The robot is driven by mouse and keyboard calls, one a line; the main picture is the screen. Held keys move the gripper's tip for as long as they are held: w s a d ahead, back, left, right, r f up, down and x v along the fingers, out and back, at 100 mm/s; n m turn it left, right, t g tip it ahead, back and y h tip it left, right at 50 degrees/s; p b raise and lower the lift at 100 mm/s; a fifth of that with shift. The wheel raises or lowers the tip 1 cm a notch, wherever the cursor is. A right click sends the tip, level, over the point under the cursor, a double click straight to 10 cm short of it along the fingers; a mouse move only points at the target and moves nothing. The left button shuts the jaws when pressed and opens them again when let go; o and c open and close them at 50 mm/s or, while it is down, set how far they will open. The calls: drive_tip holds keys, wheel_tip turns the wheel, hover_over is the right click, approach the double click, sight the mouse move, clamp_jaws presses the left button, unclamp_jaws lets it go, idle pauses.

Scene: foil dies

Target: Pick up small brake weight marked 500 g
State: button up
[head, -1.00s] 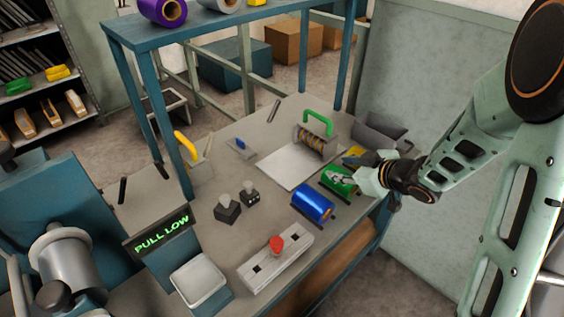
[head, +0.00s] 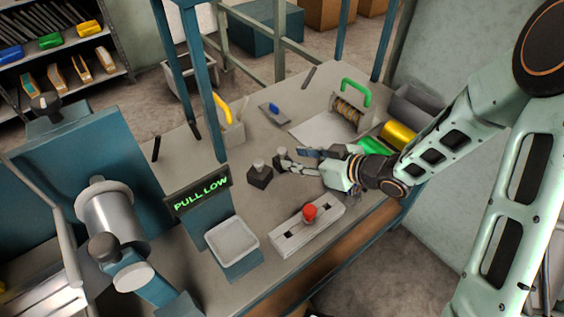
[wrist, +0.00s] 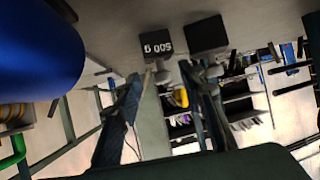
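The small weight marked 500 g is a dark block with a pale knob. It shows upside down in the wrist view (wrist: 160,38), and in the head view (head: 281,158) it stands on the bench, partly covered by my fingers. A larger dark weight (head: 260,175) stands beside it, also in the wrist view (wrist: 207,34). My gripper (head: 296,162) reaches in from the right, low over the bench. In the wrist view its fingers (wrist: 168,72) are apart, with the 500 g knob near their tips. I cannot tell whether either finger touches it.
A blue roll (wrist: 38,50) is close beside my gripper in the wrist view. A white slotted block with a red knob (head: 308,220), a white tray (head: 232,240) and a PULL LOW sign (head: 199,192) are at the front. A green-handled roller (head: 350,105) stands behind.

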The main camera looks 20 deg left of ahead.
sight(284, 157)
drive_tip(key=b+x, duration=0.1)
drive_tip(key=x, duration=0.4)
drive_tip(key=shift+d+f, duration=0.1)
clamp_jaws()
